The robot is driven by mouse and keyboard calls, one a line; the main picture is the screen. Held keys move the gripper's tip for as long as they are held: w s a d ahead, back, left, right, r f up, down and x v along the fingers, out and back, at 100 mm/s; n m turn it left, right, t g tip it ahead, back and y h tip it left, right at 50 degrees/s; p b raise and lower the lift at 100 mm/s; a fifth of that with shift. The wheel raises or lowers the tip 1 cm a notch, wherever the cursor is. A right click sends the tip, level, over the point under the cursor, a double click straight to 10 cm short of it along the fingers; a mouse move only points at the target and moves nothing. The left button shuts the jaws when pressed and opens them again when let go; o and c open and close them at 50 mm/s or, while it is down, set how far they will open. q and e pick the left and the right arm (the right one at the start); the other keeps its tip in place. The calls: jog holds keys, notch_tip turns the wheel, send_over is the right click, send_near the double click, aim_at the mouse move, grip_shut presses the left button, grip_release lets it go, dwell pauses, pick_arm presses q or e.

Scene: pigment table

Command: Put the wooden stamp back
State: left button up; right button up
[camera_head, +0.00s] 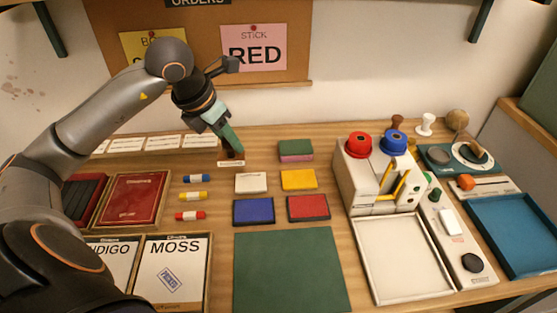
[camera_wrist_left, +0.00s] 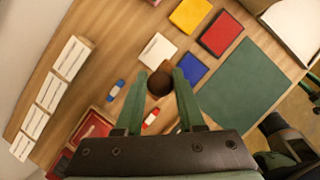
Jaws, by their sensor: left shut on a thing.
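My left gripper (camera_head: 232,148) reaches down over the back middle of the table, its green fingers shut on the wooden stamp. In the left wrist view the stamp's round brown top (camera_wrist_left: 159,83) sits between the two fingertips (camera_wrist_left: 159,82). In the head view only a dark part of the stamp (camera_head: 233,157) shows below the fingers. A small pale label (camera_head: 231,164) lies just under it. I cannot tell whether the stamp touches the table.
White, yellow, blue (camera_head: 254,211), red and green-topped pads stand in front and to the right. Several white cards (camera_head: 140,146) lie left. Small coloured tubes (camera_head: 194,195) lie nearby. A white box (camera_head: 365,180) with red and blue knobs stands right. The green mat (camera_head: 290,272) is bare.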

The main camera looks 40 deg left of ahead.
pick_arm(q)
jog(key=shift+w+r, duration=0.15)
jog(key=shift+w, duration=0.15)
jog(key=w+a+f, duration=0.2)
jog(key=w+f, duration=0.1)
jog(key=w, duration=0.1)
jog(key=w+a+f+p, duration=0.1)
jog(key=w+a+f, duration=0.1)
jog(key=w+f, duration=0.1)
jog(key=w+a+f+p, duration=0.1)
jog(key=w+a+f, duration=0.1)
jog(key=w, duration=0.3)
jog(key=shift+w+a+f, duration=0.1)
jog(key=shift+a+f, duration=0.1)
jog(key=shift+f, duration=0.65)
notch_tip(320, 180, down, 3)
jog(key=shift+w+f, duration=0.1)
pick_arm(e)
jog(key=shift+s+d+r, duration=0.35)
jog(key=shift+d+r, duration=0.2)
jog(key=shift+d, duration=0.2)
pick_arm(q)
jog(key=shift+f, duration=0.15)
jog(key=o, duration=1)
